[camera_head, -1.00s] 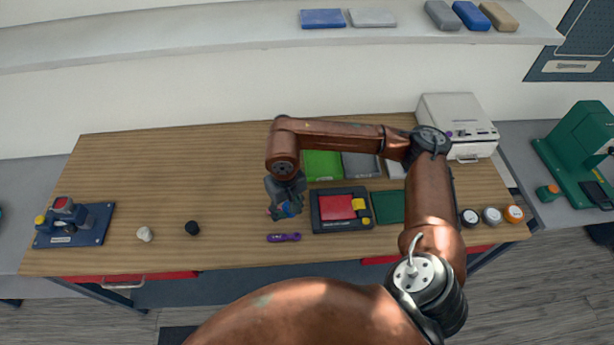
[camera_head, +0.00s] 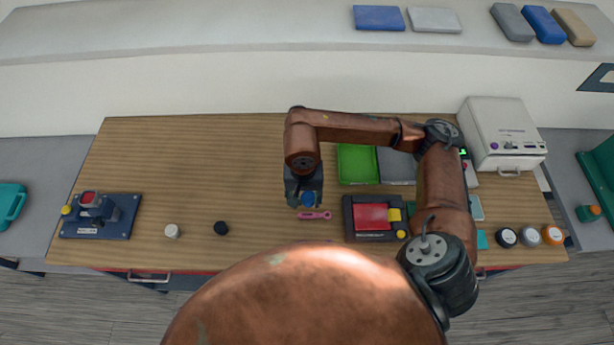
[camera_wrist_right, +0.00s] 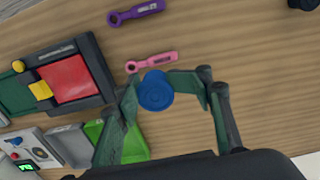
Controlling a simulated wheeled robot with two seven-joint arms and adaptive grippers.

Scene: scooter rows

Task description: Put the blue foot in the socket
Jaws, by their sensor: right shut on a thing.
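The blue foot (camera_head: 308,199) is a small round blue piece between the fingers of my right gripper (camera_head: 305,198), above the table left of the black tray. In the right wrist view the blue foot (camera_wrist_right: 155,92) shows its round face between the two green-grey fingers of the right gripper (camera_wrist_right: 160,84), which is shut on it. I cannot make out a socket for certain in either view. My left gripper is not in view.
A pink tool (camera_head: 314,215) lies just in front of the gripper; a purple tool (camera_wrist_right: 136,12) lies beyond it. A black tray (camera_head: 350,222) holds red and yellow parts. White (camera_head: 172,231) and black (camera_head: 221,228) round pieces and a blue-based device (camera_head: 128,212) stand left.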

